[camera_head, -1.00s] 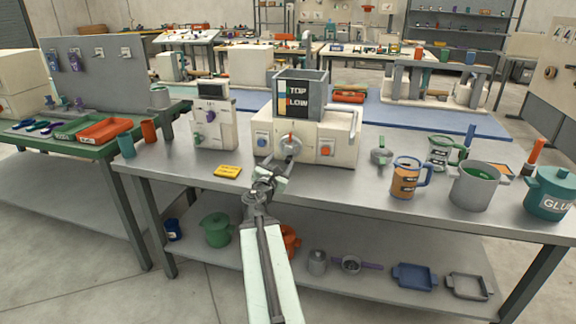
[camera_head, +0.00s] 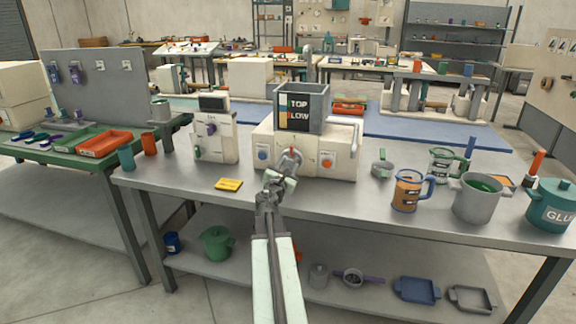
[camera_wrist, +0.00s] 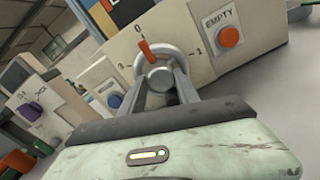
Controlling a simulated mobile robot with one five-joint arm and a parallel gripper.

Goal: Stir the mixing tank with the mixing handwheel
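The mixing handwheel (camera_head: 290,157) is a small grey wheel with a red pointer on the front of the cream machine (camera_head: 340,165). In the wrist view the wheel (camera_wrist: 143,67) has its pointer at the 0 mark, with 1 and 3 at the sides. The grey mixing tank (camera_head: 318,104) stands on top of the machine, with a TOP/LOW label; its contents are hidden. My gripper (camera_head: 284,172) is at the handwheel. In the wrist view its two fingers (camera_wrist: 161,88) are apart, on either side of the hub's lower part. Whether they press on it is not clear.
A blue button (camera_head: 262,155) and a red EMPTY button (camera_head: 327,163) flank the wheel. A yellow block (camera_head: 229,184) lies on the table at front left. An orange-brown jug (camera_head: 407,190) and grey pot (camera_head: 474,199) stand at right. The table front between them is clear.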

